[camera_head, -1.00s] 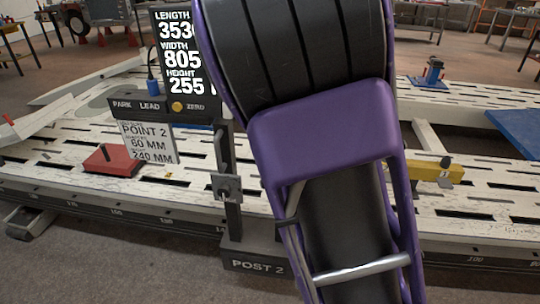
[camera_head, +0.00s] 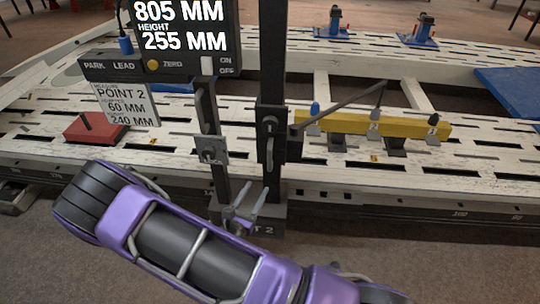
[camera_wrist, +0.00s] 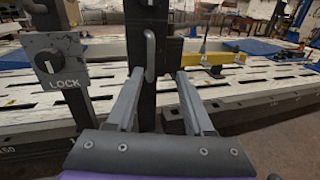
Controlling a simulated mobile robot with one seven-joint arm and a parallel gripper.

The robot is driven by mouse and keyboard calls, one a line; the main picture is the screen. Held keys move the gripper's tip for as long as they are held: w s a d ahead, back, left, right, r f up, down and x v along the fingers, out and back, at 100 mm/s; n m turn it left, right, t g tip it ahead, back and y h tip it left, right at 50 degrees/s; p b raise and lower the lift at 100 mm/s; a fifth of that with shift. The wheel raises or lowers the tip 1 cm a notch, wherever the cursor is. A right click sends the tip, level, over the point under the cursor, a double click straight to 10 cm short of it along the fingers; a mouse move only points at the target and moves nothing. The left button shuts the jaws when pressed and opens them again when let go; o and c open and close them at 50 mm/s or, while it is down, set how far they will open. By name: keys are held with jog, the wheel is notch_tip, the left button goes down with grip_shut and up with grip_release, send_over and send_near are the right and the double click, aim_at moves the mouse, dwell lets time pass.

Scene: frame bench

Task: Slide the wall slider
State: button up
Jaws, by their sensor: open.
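I take the slider to be the black carriage (camera_head: 268,134) with a grey handle on the tall dark post (camera_head: 272,60); I cannot tell for sure. The carriage also shows in the wrist view (camera_wrist: 172,55), with its upright grey loop handle (camera_wrist: 150,55) facing me. A thin rod runs from it to the right over the bench. My gripper (camera_head: 246,200) is open, low in front of the post. Contact cannot be told.
A second post with a LOCK plate (camera_wrist: 58,60) stands to the left. The display (camera_head: 185,28) and control box (camera_head: 150,66) are above it. A yellow bar (camera_head: 350,124) and a red block (camera_head: 95,128) lie on the slotted white bench (camera_head: 330,180). Open floor lies in front.

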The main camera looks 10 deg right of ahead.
aim_at(269, 156)
jog(key=shift+n+t+y, duration=0.4)
jog(key=shift+n+y, duration=0.1)
jog(key=shift+n, duration=0.2)
jog(key=x, duration=0.5)
jog(key=b+x, duration=0.1)
jog(key=x, duration=0.5)
jog(key=f+x, duration=0.1)
jog(key=x, duration=0.4)
jog(key=shift+w+a, duration=0.2)
jog(key=shift+w, duration=0.35)
grip_shut()
